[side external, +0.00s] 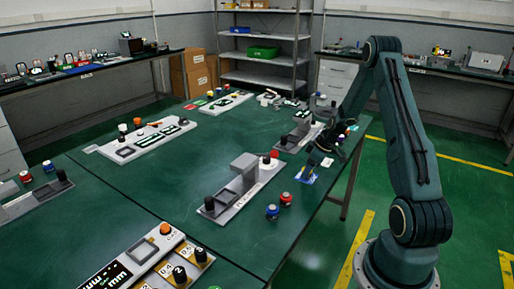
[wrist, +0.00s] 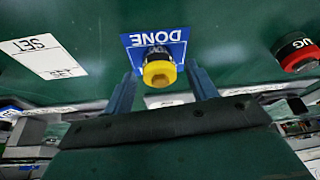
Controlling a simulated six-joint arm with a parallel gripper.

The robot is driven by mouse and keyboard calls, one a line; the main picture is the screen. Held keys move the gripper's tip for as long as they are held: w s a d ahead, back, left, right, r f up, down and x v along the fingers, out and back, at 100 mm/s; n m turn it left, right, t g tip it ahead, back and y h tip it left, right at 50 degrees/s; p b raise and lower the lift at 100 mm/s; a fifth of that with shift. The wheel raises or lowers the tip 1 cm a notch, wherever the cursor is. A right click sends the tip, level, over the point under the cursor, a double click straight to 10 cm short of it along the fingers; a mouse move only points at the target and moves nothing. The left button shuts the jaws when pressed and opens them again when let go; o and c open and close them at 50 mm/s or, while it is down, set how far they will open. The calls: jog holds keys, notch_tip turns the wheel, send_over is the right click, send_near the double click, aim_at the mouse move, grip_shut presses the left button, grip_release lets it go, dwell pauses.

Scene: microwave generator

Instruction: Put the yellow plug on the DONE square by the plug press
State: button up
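The yellow plug (wrist: 158,74) has a yellow end and a dark body. In the wrist view it is over the blue DONE square (wrist: 178,38), covering the square's lower middle. Whether it touches the square is hard to tell. My gripper (wrist: 162,78) is open, one finger on each side of the plug with a visible gap to both. In the side view the DONE square (side external: 306,176) lies near the table's right edge, with my gripper (side external: 313,158) low just above it. The plug is too small to make out there. The grey plug press (side external: 243,178) stands to the left.
A white SET card (wrist: 45,56) lies beside the DONE square. A red-ended, dark plug (wrist: 297,50) is at the right of the wrist view. The table middle (side external: 190,170) is clear.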

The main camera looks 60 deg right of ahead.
jog(key=shift+r, duration=0.1)
jog(key=v, duration=1.2)
jog(key=shift+r, duration=0.1)
dwell(0.6)
jog(key=w+a+r, duration=0.1)
jog(key=a+r, duration=0.6)
jog(key=a, duration=0.4)
jog(key=a+r, duration=0.7)
jog(key=a, duration=0.3)
jog(key=s+a+r+m+t, duration=0.1)
jog(key=s+a+r, duration=0.3)
jog(key=s+a, duration=0.9)
jog(key=shift+s+a+m+h, duration=0.15)
jog(key=shift+a+m+h, duration=0.2)
jog(key=shift+a, duration=0.5)
jog(key=shift+r, duration=0.15)
